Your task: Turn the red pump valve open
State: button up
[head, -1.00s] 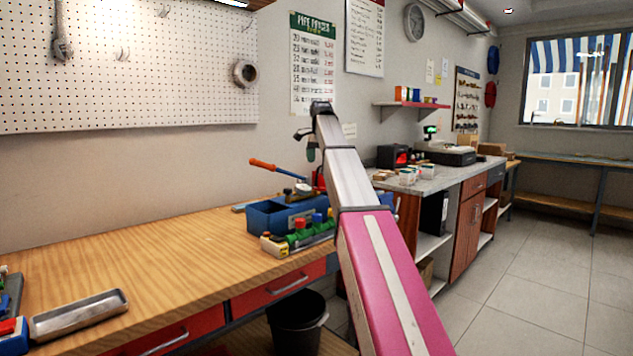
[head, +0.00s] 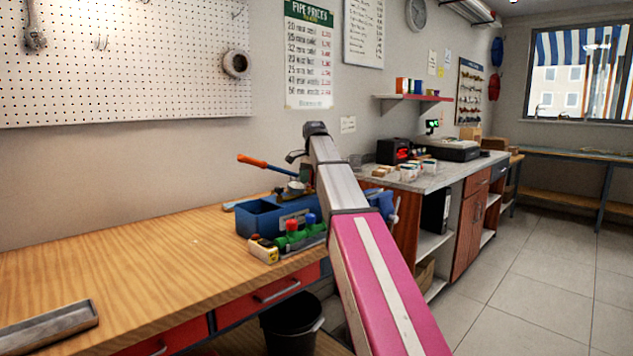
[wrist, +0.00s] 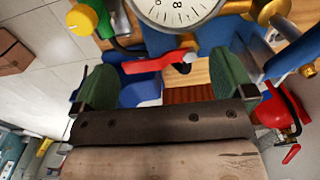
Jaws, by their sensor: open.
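In the wrist view the red valve lever (wrist: 160,62) lies crosswise below the pressure gauge (wrist: 180,12), in the gap ahead of my gripper (wrist: 165,84). My two green fingers stand apart, one to each side of the lever; whether they touch it I cannot tell. The blue pump tank (head: 262,217) stands on the wooden bench in the head view, with its orange-gripped pump handle (head: 265,162) rising to the left. In the head view my arm hides the valve and most of my gripper.
A yellow knob (wrist: 82,19) is close by the left finger and a red part (wrist: 283,110) lies by the right one. Small green- and blue-topped items (head: 290,238) stand before the tank. A metal tray (head: 45,328) lies front left; the bench (head: 150,255) between is clear.

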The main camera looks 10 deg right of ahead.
jog(key=shift+f, duration=0.35)
jog(key=shift+c, duration=0.3)
jog(key=c, duration=0.7)
jog(key=shift+c, duration=0.2)
jog(key=n, duration=0.3)
jog(key=shift+w+d+n, duration=0.5)
jog(key=shift+w+n, duration=0.1)
jog(key=shift+n, duration=0.65)
jog(key=shift+w+d+n, duration=0.1)
jog(key=shift+w+n, duration=0.1)
jog(key=shift+n, duration=0.65)
